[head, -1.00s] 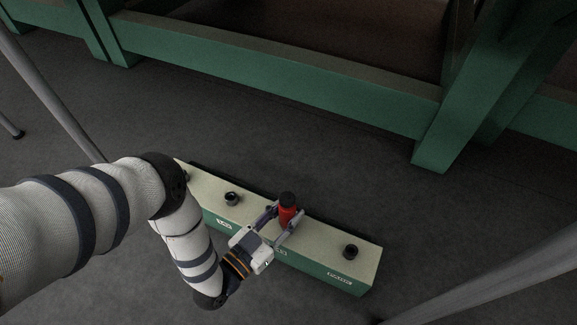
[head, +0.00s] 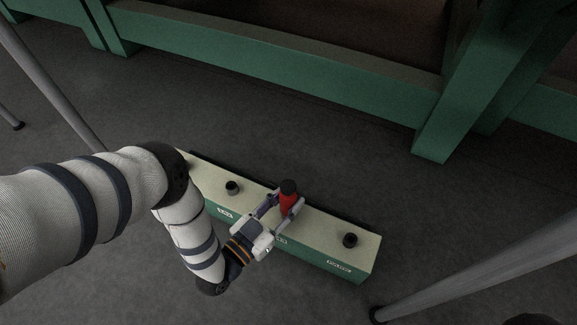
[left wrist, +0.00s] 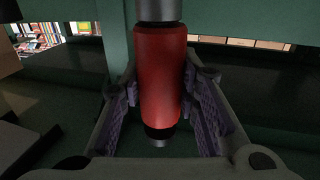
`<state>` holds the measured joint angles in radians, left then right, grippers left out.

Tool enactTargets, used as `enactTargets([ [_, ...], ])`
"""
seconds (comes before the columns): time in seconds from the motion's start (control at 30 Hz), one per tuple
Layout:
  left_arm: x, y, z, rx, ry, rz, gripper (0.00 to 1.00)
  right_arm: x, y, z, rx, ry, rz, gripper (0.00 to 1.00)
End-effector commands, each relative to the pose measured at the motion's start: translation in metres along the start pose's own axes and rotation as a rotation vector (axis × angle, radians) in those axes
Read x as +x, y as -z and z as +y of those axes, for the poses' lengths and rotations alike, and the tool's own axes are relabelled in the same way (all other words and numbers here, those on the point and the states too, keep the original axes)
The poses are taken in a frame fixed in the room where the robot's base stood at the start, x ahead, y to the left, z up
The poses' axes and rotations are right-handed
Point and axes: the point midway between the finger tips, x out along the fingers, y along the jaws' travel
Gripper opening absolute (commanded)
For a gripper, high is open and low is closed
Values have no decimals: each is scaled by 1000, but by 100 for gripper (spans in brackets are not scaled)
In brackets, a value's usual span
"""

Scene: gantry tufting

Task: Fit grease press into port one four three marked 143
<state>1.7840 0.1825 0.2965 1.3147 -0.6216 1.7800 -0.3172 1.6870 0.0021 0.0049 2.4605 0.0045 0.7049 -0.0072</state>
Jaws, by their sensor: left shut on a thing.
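The grease press is a red cylinder (head: 288,203) with a black top, about upright over the middle of a long green block with a pale top (head: 318,227). My left gripper (head: 286,206) is shut on its red body, one finger on each side. In the left wrist view the press (left wrist: 160,75) stands between the pads, with a dark collar and small grey tip below. I cannot tell if the tip touches the block. Any port under the press is hidden. The label below it (head: 281,240) is partly covered and too small to read surely. My right gripper is out of view.
Black round sockets stand on the block left (head: 232,187) and right (head: 350,240) of the press. White labels (head: 225,213) (head: 339,266) mark its front. A green frame (head: 270,80) stands behind; grey poles (head: 480,270) (head: 55,75) flank. Grey floor lies open between.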

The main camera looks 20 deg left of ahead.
Motion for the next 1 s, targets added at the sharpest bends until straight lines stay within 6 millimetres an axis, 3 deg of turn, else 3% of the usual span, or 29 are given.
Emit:
enactTargets([
  [0.23,2,-3,0,1,1,7,0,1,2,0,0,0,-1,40],
  [0.27,2,-3,0,1,1,7,36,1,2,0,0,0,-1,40],
  [0.33,2,-3,0,1,1,6,52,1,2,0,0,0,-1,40],
  [0.67,-2,-5,0,0,0,0,53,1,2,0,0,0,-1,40],
  [0.77,-17,-5,0,0,0,-2,53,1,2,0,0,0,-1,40],
  [1.0,-83,-4,-1,0,5,0,53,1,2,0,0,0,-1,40],
])
